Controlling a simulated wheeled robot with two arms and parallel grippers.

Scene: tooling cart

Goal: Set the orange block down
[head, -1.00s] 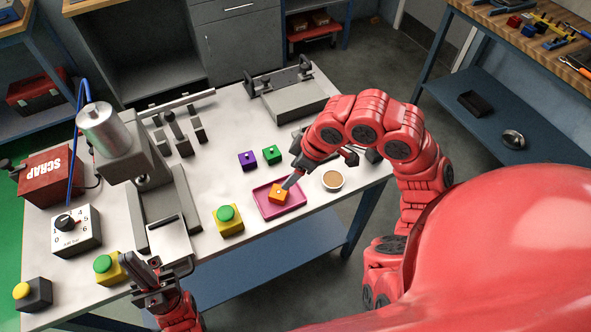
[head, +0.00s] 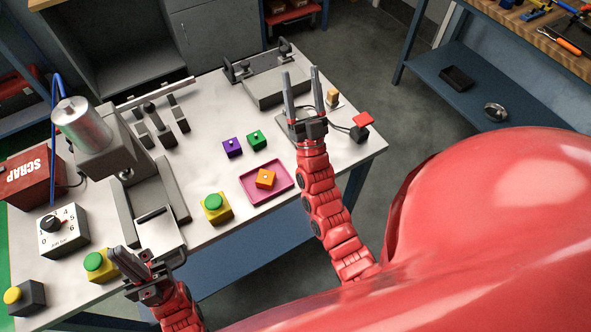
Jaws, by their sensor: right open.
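The orange block (head: 266,179) lies in the shallow pink tray (head: 248,184) on the white table, with no gripper touching it. My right gripper (head: 301,82) is open and empty. It is beyond the tray and to its right, with its two fingers pointing away and clearly apart. My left gripper (head: 118,257) is at the table's front left, beside the press, far from the tray. I cannot tell whether its fingers are apart.
A purple block (head: 232,147) and a green block (head: 257,140) sit behind the tray. A green button on a yellow box (head: 216,205) stands left of it. The grey press (head: 95,140) fills the left side. A red piece (head: 363,118) and a tan piece (head: 333,97) are near my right gripper.

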